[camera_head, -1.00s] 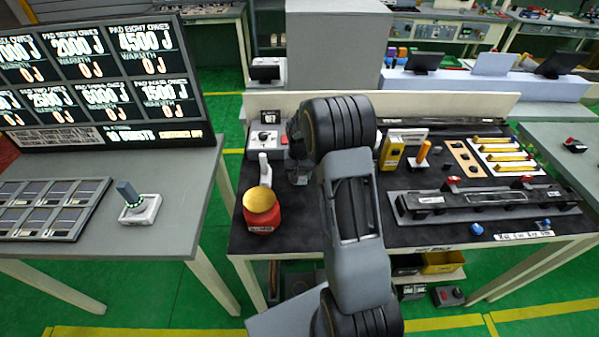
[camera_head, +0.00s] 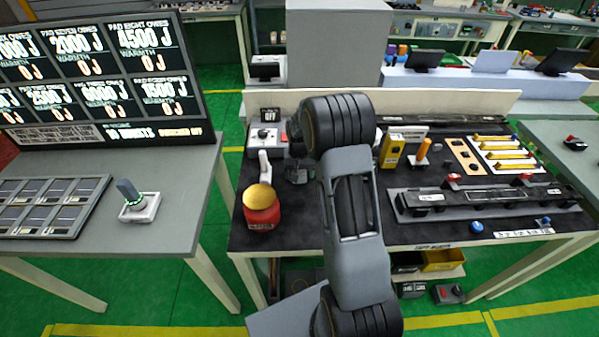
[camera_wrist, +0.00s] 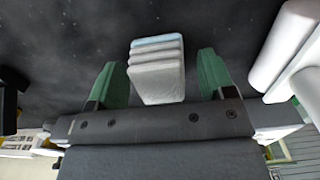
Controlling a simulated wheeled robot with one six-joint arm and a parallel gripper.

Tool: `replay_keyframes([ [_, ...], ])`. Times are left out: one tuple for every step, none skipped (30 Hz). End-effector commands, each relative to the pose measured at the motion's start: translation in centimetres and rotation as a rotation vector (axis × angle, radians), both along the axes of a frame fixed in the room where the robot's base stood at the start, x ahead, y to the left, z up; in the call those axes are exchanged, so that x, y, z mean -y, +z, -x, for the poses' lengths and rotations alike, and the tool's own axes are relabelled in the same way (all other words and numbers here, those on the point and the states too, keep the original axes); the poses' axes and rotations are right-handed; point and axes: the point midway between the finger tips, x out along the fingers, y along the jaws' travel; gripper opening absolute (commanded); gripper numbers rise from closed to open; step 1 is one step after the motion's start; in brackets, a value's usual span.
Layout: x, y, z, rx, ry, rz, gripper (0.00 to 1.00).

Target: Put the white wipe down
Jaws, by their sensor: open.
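The white wipe (camera_wrist: 157,80) is a folded, layered white pad with a pale blue edge. In the wrist view it lies between the two green fingertips of my gripper (camera_wrist: 160,68), over the dark bench top. There is a gap on each side of it, and the gripper is open. Whether the wipe rests flat on the surface is hard to tell. In the head view my gripper (camera_head: 298,167) is a small dark shape left of my arm, and the wipe cannot be made out there.
A yellow device (camera_head: 392,151) and a long black rail (camera_head: 480,199) stand to the right.

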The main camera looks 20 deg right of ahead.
Motion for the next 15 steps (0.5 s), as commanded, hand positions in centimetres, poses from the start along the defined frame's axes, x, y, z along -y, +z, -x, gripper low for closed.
replay_keyframes([
  [0.0, 0.4, 0.0, 0.001, 0.0, 0.0, 0.76],
  [0.0, 0.6, 0.0, 0.001, 0.0, 0.0, 0.76],
  [0.0, 0.9, -0.1, 0.004, 0.0, 0.001, 0.76],
  [0.0, 1.2, -0.1, 0.004, 0.0, 0.001, 0.76],
  [0.0, 1.7, -0.1, 0.004, 0.0, 0.001, 0.76],
  [0.0, 2.3, -0.1, 0.006, 0.0, 0.001, 0.76],
  [0.0, 2.9, -0.1, 0.005, 0.0, 0.001, 0.76],
  [0.0, 3.5, -0.1, 0.006, 0.0, 0.001, 0.76],
  [0.0, 4.3, -0.1, 0.006, 0.0, 0.001, 0.76],
  [0.0, 4.9, -0.1, 0.007, 0.0, 0.002, 0.76],
  [0.0, 5.5, -0.1, 0.006, 0.0, 0.001, 0.76],
  [0.0, 6.3, -0.1, 0.005, 0.0, 0.001, 0.76],
  [0.0, 6.9, -0.1, 0.006, 0.0, 0.001, 0.76],
  [0.0, 7.4, -0.1, 0.004, 0.0, 0.001, 0.76],
  [0.0, 8.2, -0.1, 0.005, 0.0, 0.001, 0.76],
])
